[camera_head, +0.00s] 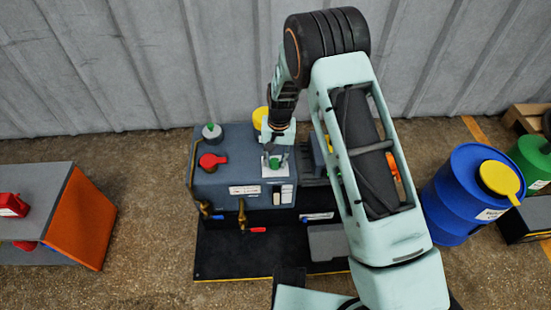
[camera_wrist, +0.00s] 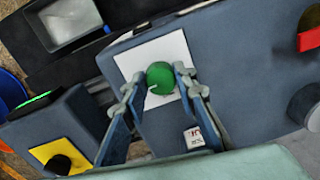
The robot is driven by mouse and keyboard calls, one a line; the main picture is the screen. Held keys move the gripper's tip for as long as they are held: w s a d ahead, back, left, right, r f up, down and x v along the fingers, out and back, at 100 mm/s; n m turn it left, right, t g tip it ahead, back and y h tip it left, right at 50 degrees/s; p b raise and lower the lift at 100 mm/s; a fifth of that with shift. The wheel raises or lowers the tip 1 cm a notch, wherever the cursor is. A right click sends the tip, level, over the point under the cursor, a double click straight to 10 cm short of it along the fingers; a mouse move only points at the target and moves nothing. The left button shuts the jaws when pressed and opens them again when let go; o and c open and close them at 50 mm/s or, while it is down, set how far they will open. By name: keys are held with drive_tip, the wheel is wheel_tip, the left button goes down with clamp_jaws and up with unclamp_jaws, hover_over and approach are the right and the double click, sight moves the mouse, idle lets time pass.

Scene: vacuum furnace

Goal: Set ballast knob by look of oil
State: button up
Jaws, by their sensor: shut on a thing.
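The green round knob (camera_head: 274,163) sits on a white plate (camera_head: 284,173) on top of the dark blue-grey pump housing (camera_head: 222,180). My gripper (camera_head: 274,155) reaches down onto it from above. In the wrist view my gripper (camera_wrist: 158,73) has one finger on each side of the green knob (camera_wrist: 160,79), shut on it. A small white mark shows on the knob's lower left edge. The white plate (camera_wrist: 178,48) lies flat beneath it, and any markings on it are not readable. Small pale panels (camera_head: 282,195) show on the housing front; oil and its look cannot be made out.
A red handle (camera_head: 211,161) and a grey cap with green top (camera_head: 212,131) stand on the housing left of my gripper. Brass taps (camera_head: 241,214) stick out in front. A blue drum (camera_head: 462,190) stands right, a grey-orange cabinet (camera_head: 80,220) left, with open floor between cabinet and pump.

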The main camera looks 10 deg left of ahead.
sight(278, 162)
drive_tip(key=shift+m, duration=0.6)
drive_tip(key=o, duration=1.2)
drive_tip(key=shift+c, duration=0.2)
wheel_tip(278, 162, up, 12)
drive_tip(key=shift+d, duration=0.35)
drive_tip(key=shift+w+r, duration=0.1)
